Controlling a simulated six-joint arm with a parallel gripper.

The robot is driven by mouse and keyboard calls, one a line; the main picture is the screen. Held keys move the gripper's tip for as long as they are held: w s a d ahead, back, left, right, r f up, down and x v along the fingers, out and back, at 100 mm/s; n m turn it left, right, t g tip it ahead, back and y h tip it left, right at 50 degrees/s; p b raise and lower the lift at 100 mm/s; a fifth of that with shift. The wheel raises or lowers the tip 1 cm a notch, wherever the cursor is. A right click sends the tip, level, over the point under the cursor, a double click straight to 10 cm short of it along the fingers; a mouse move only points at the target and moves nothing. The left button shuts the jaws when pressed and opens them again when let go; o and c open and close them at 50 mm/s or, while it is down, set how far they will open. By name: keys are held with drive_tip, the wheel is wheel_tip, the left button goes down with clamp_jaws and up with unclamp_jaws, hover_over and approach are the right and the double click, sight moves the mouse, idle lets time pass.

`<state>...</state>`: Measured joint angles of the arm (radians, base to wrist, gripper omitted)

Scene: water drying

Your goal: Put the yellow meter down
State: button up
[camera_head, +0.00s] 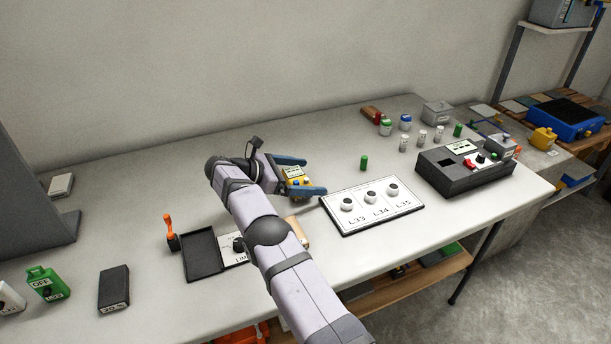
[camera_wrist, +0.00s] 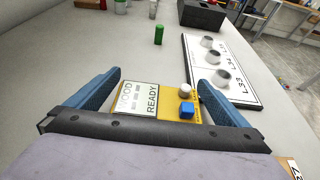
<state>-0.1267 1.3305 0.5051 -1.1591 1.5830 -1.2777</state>
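The yellow meter (camera_head: 297,183) is between the two blue fingers of my gripper (camera_head: 307,176), near the middle of the white table. In the wrist view the meter (camera_wrist: 178,104) shows a pale display reading "READY", a white knob and a blue knob.
A white board with three round pots (camera_head: 335,219) lies right of my gripper. A green cylinder (camera_head: 364,162) stands behind it. A dark instrument box (camera_head: 445,178) is farther right. A black tray (camera_head: 190,262) and orange-handled tool (camera_head: 170,236) are left. The table behind my gripper is clear.

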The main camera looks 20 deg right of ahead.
sight(293, 178)
drive_tip(key=shift+r, duration=0.15)
drive_tip(key=shift+v, duration=1.95)
